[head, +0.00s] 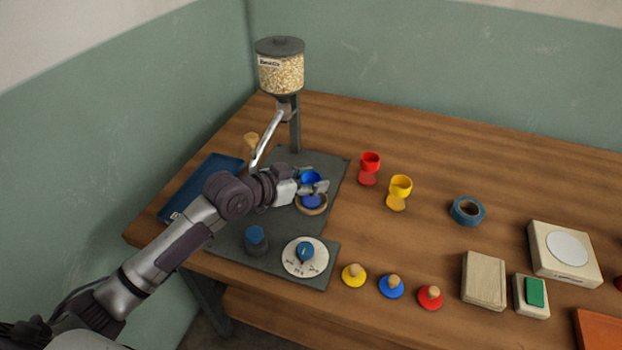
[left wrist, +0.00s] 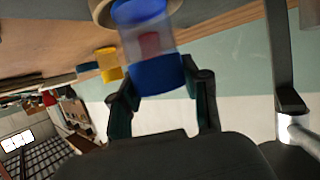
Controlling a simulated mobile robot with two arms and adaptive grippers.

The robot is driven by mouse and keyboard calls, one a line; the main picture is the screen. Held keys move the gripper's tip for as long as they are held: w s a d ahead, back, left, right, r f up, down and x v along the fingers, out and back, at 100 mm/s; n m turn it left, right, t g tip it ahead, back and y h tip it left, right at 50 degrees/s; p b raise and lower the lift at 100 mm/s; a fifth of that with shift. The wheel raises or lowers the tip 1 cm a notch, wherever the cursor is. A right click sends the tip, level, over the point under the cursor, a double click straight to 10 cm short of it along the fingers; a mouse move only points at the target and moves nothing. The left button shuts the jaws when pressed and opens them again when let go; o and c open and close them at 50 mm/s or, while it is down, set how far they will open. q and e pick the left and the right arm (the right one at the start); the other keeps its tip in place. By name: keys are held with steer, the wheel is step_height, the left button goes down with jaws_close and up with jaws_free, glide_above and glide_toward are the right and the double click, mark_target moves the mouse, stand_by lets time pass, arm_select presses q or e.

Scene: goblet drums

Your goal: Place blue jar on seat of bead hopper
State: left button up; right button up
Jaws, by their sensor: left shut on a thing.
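The blue jar (head: 311,177) is goblet-shaped and held about upright at the bead hopper. The seat (head: 322,209) is a round wooden ring on the hopper's dark base plate, directly below the jar. Blue shows inside the ring. I cannot tell whether the jar touches the seat. The bead hopper (head: 281,73) has a clear bead-filled container, a post and a slanted metal chute. My right gripper is out of view.
A red jar (head: 369,169) and a yellow jar (head: 399,192) stand to the right. A dial (head: 305,257) and a dark blue-topped knob (head: 256,240) are in front. A blue tray (head: 200,187) lies left. Knobbed discs line the front edge. Open wood lies behind the jars.

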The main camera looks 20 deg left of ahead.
arm_select(q)
steer(key=shift+f, duration=0.15)
steer(key=o, duration=1.2)
steer(key=shift+s+a+r, duration=0.15)
steer(key=shift+r, duration=0.05)
steer(key=shift+v, duration=5.8)
